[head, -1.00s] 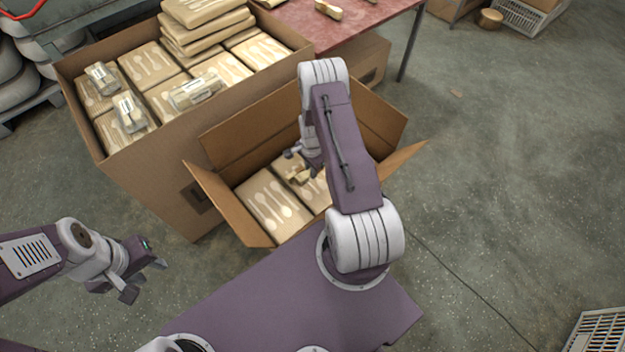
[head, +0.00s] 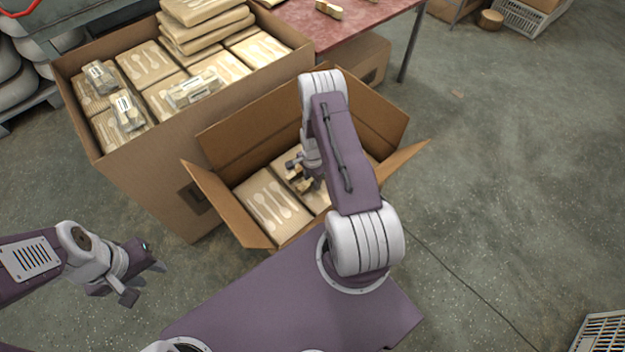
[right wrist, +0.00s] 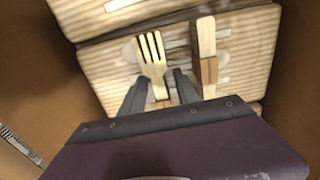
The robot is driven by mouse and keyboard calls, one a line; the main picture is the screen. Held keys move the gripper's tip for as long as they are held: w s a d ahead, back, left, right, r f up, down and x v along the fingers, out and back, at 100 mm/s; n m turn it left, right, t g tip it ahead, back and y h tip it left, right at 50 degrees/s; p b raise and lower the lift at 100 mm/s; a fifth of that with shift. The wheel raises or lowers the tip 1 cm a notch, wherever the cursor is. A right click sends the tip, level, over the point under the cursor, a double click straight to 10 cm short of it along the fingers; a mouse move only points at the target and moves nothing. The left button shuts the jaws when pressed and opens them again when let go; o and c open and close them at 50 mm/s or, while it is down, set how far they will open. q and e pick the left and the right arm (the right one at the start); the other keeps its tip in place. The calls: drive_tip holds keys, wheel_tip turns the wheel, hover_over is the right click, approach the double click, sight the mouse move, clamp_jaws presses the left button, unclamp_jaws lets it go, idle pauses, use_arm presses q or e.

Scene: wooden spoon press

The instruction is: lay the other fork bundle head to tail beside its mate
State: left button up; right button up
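My right gripper (head: 298,174) is low inside the open carton. In the right wrist view its two dark fingers (right wrist: 160,84) straddle a wooden fork bundle (right wrist: 153,55), with small gaps showing on both sides, so it looks open around it. That bundle's tines point away from the wrist. Its mate (right wrist: 206,45) lies just to the right, roughly parallel, with a plain end far and a brown band nearer; its near end is hidden. Both lie over a wrapped pack (right wrist: 110,68). In the head view my arm partly hides them. My left gripper (head: 145,281) is open and empty outside the carton.
The carton (head: 235,140) has raised flaps and holds wrapped packs (head: 270,203). A larger box (head: 150,185) at left holds packs and several clear-wrapped bundles (head: 195,88). A red table (head: 375,22) stands behind. Floor at right is mostly free; a crate (head: 603,332) sits at lower right.

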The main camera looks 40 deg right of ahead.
drive_tip(key=shift+r, duration=0.1)
drive_tip(key=s+a+r+n+p, duration=0.15)
drive_tip(key=a+r+n, duration=0.25)
drive_tip(key=r, duration=0.8)
drive_tip(key=w+a+r+n+p, duration=0.1)
drive_tip(key=a+r+n+p, duration=0.2)
drive_tip(key=r, duration=0.9)
drive_tip(key=s+a+r+n+t, duration=0.1)
drive_tip(key=s+a+r+n, duration=0.7)
drive_tip(key=s+r+n, duration=0.1)
drive_tip(key=shift+s+a+n, duration=0.35)
drive_tip(key=shift+s+n, duration=0.15)
drive_tip(key=shift+s, duration=0.35)
drive_tip(key=shift+r, duration=0.15)
wheel_tip(320, 180, up, 20)
drive_tip(key=p, duration=2)
